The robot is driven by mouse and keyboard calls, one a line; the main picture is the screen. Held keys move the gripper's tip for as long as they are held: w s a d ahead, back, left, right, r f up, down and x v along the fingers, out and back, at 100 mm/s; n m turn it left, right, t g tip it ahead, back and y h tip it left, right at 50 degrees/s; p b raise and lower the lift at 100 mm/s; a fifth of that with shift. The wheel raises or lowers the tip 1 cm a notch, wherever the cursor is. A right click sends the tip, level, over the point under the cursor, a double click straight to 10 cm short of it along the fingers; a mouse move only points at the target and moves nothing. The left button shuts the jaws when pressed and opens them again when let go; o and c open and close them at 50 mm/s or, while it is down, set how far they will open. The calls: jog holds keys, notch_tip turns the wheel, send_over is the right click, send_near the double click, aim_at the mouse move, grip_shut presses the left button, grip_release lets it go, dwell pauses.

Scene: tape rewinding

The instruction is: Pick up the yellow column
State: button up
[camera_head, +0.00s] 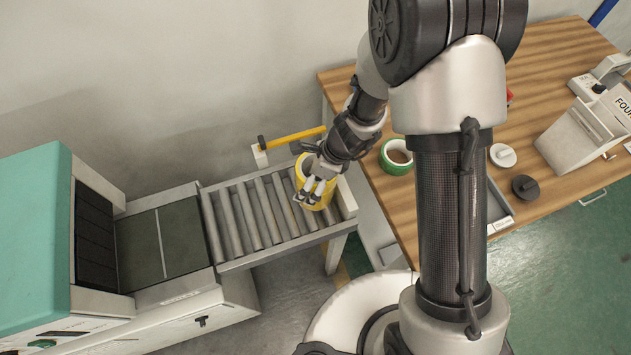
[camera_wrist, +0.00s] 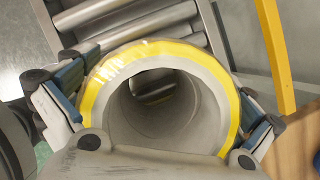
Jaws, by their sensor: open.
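The yellow column (camera_head: 327,197) is a hollow cylinder standing upright at the right end of the roller conveyor. In the wrist view its yellow rim (camera_wrist: 98,88) surrounds a grey inner wall and a hollow centre. My gripper (camera_head: 310,194) is over the column in the head view and hides part of it. In the wrist view my gripper (camera_wrist: 160,110) is open, with one blue-padded finger on each side of the column. I cannot tell whether the fingers touch it.
The roller conveyor (camera_head: 243,215) leads left to a teal-topped machine (camera_head: 32,235). The wooden table (camera_head: 440,195) at right holds a green tape roll (camera_head: 397,167), small white and dark round pieces, and a white device (camera_head: 580,138).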

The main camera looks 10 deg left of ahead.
jog(key=shift+c, duration=0.6)
jog(key=shift+s, duration=0.1)
jog(key=c, duration=1.2)
